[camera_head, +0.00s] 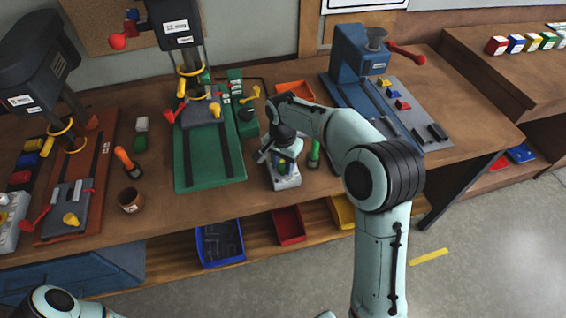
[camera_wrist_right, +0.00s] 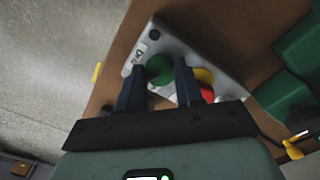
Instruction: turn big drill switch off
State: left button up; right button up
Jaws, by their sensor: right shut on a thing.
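A pale grey control box (camera_head: 287,182) stands on the bench to the right of the green-based drill press (camera_head: 182,158). In the right wrist view the control box (camera_wrist_right: 139,50) carries a label, a green knob (camera_wrist_right: 160,69), a yellow part (camera_wrist_right: 204,76) and a red part (camera_wrist_right: 207,93). My right gripper (camera_head: 280,160) is over this box in the head view. Its fingers (camera_wrist_right: 160,88) are shut around the green knob. The knob's base and the fingertips' exact contact are partly hidden. My left gripper is out of view.
A green-handled tool (camera_head: 314,153) stands close right of the control box. A blue machine (camera_head: 358,58) is at the right. An orange-handled tool (camera_head: 125,160) and a brown cup (camera_head: 130,200) are at left. Blue (camera_head: 220,243) and red (camera_head: 289,225) bins sit below the bench edge.

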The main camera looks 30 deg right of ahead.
aim_at(283, 167)
jog(key=o, duration=1)
jog(key=shift+o, duration=0.2)
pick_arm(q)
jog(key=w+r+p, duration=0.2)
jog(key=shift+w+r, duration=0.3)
pick_arm(e)
notch_tip(283, 167, up, 14)
jog(key=shift+f, duration=0.25)
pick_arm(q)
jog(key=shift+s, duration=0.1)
pick_arm(e)
jog(key=shift+f, duration=0.1)
